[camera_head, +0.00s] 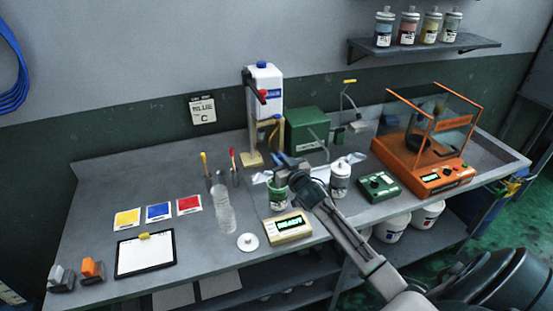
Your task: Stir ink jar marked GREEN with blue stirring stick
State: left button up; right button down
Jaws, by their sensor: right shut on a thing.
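My right gripper (290,170) reaches in from the lower right and is above a green ink jar (278,198) near the middle of the bench. It is shut on the blue stirring stick (275,156), of which only a small blue end shows at the fingers. The stick's lower part is hidden by the gripper and jar, so I cannot tell how deep it reaches. The jar stands upright; its label is too small to read. My left gripper is not in view.
A yellow-handled stick (204,157) and a red-handled stick (232,154) stand left of the jar. A clear bottle (223,210), white lid (248,242) and display box (288,228) are close by. A white-capped bottle (340,180) and orange balance (424,170) stand to the right.

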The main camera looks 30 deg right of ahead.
jog(key=shift+w+f, duration=0.1)
jog(key=shift+w, duration=0.1)
jog(key=shift+a, duration=0.1)
notch_tip(320, 180, up, 5)
jog(key=p, duration=0.4)
jog(key=shift+s+r, duration=0.1)
jog(key=shift+r, duration=2.1)
jog(key=shift+r, duration=2.5)
jog(key=shift+f, duration=0.1)
